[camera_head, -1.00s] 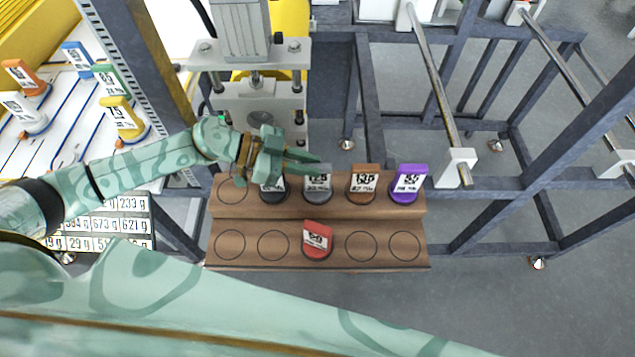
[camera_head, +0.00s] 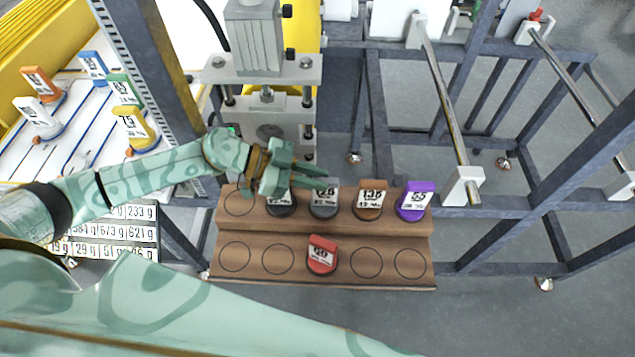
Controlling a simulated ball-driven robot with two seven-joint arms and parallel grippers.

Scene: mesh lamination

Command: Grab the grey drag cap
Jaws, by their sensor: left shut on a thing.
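The grey drag cap (camera_head: 324,203) with a white label sits upright in the upper row of a wooden rack (camera_head: 340,236). My left gripper (camera_head: 316,180) reaches in from the left and is shut on the top of the grey cap. Its fingers cover part of the cap's top edge. The cap still looks seated in the rack. A black cap (camera_head: 281,204) stands just left of it, partly under the gripper. A brown cap (camera_head: 371,202) stands to its right. My right gripper is not in view.
A purple cap (camera_head: 415,203) stands at the right of the upper row, and a red cap (camera_head: 322,257) in the lower row. Several coloured caps stand on a white board at left. A press (camera_head: 262,75) rises behind the rack, with grey metal framing (camera_head: 392,100) at right.

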